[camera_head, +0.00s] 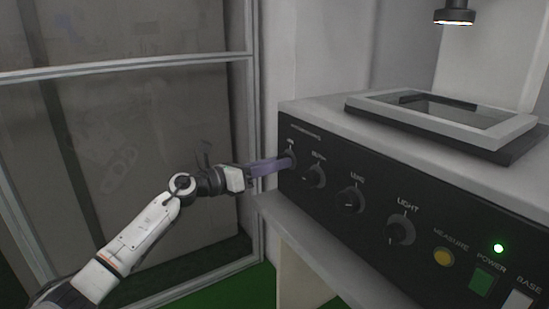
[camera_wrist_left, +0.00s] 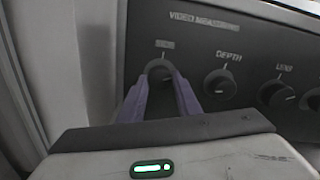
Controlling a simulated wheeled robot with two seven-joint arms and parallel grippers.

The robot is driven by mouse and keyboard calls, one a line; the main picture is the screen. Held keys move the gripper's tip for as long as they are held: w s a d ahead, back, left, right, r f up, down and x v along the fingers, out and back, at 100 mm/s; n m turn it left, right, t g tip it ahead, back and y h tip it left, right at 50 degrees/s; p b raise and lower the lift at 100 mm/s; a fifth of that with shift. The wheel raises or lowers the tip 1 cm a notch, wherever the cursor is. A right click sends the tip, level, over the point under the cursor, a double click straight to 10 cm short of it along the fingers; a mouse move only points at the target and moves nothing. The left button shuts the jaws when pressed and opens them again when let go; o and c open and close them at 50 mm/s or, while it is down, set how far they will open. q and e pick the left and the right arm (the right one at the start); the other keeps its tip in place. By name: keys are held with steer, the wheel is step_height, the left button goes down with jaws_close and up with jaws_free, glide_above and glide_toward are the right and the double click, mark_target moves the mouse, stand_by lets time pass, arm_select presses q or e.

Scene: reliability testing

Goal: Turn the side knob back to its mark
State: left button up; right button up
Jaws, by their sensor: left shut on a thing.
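The side knob (camera_wrist_left: 160,70) is a dark round knob at the left end of the black panel, under the label "SIDE". In the head view the side knob (camera_head: 291,158) is partly hidden by the fingers. My left gripper (camera_head: 284,163) reaches it from the left with its purple fingers. In the left wrist view my left gripper (camera_wrist_left: 160,82) has one finger on each side of the knob and is shut on it. The knob's mark is hidden or too small to tell. My right gripper is not in view.
Right of it on the panel are the depth knob (camera_head: 315,176), the lens knob (camera_head: 351,200) and the light knob (camera_head: 400,230). Further right are a yellow measure button (camera_head: 444,257) and a green power switch (camera_head: 481,281). A framed glass stage (camera_head: 450,117) lies on top.

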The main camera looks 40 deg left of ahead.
arm_select(q)
steer(key=n+p, duration=0.9)
steer(key=n, duration=0.3)
steer(key=shift+p, duration=0.3)
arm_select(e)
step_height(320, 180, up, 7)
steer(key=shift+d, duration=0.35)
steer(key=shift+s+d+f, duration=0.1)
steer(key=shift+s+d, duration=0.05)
arm_select(q)
steer(key=o, duration=1)
steer(key=shift+o, duration=0.3)
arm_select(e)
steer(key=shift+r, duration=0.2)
